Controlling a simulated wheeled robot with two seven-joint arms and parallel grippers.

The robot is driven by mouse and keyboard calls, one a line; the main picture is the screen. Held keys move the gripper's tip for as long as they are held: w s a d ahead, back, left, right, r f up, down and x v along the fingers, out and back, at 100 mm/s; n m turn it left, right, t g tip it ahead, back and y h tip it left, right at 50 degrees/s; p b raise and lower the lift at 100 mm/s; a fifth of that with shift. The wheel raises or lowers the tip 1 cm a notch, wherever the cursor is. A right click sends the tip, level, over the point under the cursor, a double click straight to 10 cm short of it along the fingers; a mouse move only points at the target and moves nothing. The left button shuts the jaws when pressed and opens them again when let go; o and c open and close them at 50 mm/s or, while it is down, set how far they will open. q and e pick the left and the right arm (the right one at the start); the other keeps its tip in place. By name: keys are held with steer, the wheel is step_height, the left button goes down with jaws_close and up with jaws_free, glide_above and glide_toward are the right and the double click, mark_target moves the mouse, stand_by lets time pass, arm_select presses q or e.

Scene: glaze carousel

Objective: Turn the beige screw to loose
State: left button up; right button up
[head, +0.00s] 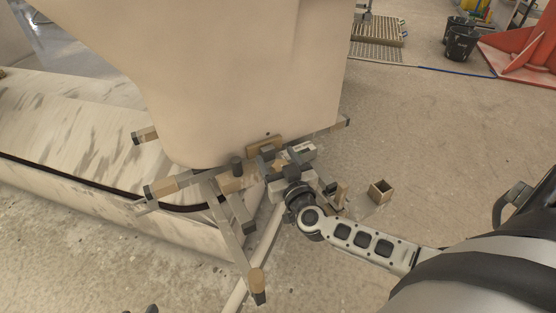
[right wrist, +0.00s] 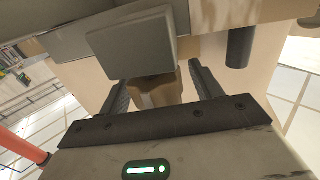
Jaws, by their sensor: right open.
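The beige screw (head: 278,167) shows in the head view as a small tan knob on the metal frame at the foot of the big beige body, partly hidden by my right gripper. In the right wrist view a tan, faceted knob (right wrist: 158,94), which looks like the screw, lies between the fingers. My right gripper (right wrist: 160,76) is open, one finger on each side of the knob; I cannot tell whether they touch it. In the head view the right gripper (head: 282,170) is at the frame. Two small dark tips at the bottom edge may be my left gripper (head: 140,310).
A grey block (right wrist: 135,45) sits close in front of the right fingers, and a dark peg (right wrist: 240,47) hangs to the right. Frame legs (head: 232,225) spread over the floor. A small open box (head: 380,191) stands right of the gripper. Open floor (head: 450,130) lies beyond.

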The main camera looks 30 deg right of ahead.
steer(key=c, duration=1)
steer(key=shift+f+n+y, duration=0.1)
steer(key=shift+n+y, duration=0.3)
steer(key=shift+y, duration=0.2)
